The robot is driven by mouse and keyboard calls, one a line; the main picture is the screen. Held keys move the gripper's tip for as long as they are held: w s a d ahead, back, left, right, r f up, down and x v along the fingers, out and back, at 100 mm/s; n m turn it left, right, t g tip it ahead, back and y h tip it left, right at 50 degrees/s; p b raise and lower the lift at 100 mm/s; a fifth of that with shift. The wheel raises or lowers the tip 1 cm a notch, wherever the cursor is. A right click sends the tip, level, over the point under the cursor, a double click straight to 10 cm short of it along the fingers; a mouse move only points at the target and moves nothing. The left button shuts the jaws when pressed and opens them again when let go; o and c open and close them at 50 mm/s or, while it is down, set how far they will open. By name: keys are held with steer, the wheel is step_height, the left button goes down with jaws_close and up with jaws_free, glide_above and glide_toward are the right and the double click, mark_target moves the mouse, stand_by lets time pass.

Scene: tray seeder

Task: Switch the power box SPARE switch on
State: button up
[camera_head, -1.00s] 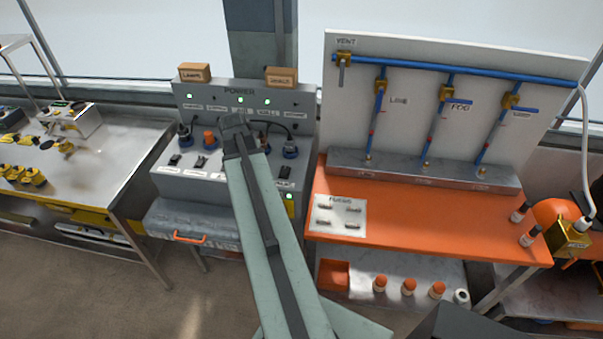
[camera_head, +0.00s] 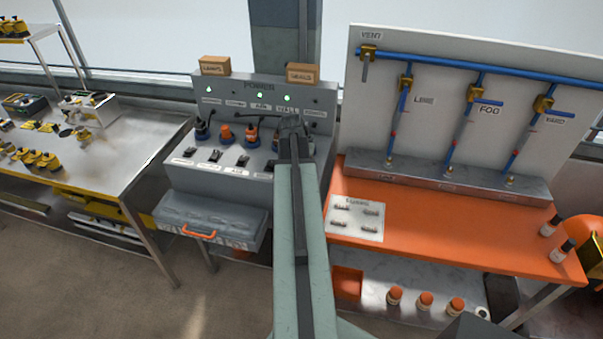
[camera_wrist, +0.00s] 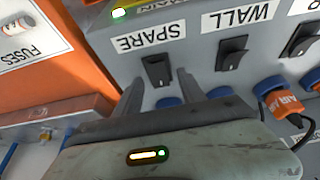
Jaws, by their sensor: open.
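The grey power box (camera_head: 225,181) stands left of the orange bench in the head view. In the wrist view, which sees the box upside down, the black SPARE switch (camera_wrist: 157,69) sits below its SPARE label (camera_wrist: 149,37). My gripper (camera_wrist: 161,79) is open and empty, with one finger on each side of the SPARE switch in that picture; I cannot tell whether either finger touches the box. In the head view my gripper (camera_head: 292,126) is in front of the box's right end, and my arm hides the SPARE switch. The switch's on or off position is unclear.
The WALL switch (camera_wrist: 232,53) is close beside the right finger. The orange bench (camera_head: 440,225) with a fuses plate (camera_head: 355,218) is right of the box. A drawer (camera_head: 212,218) juts out below.

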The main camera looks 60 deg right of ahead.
steer(key=shift+d+f, duration=0.15)
steer(key=shift+f, duration=0.1)
jaws_close()
steer(key=shift+w+d+r+y+p, duration=0.25)
steer(key=shift+d+y+p, duration=0.1)
steer(key=shift+y+p, duration=0.25)
steer(key=shift+w+d+g+y+p, duration=0.1)
steer(key=shift+d+g+y+p, duration=0.2)
steer(key=shift+y, duration=0.1)
steer(key=shift+d+f+g+y, duration=0.2)
steer(key=shift+g+y, duration=0.1)
steer(key=shift+y, duration=0.5)
steer(key=shift+a+y, duration=0.15)
steer(key=shift+y, duration=0.35)
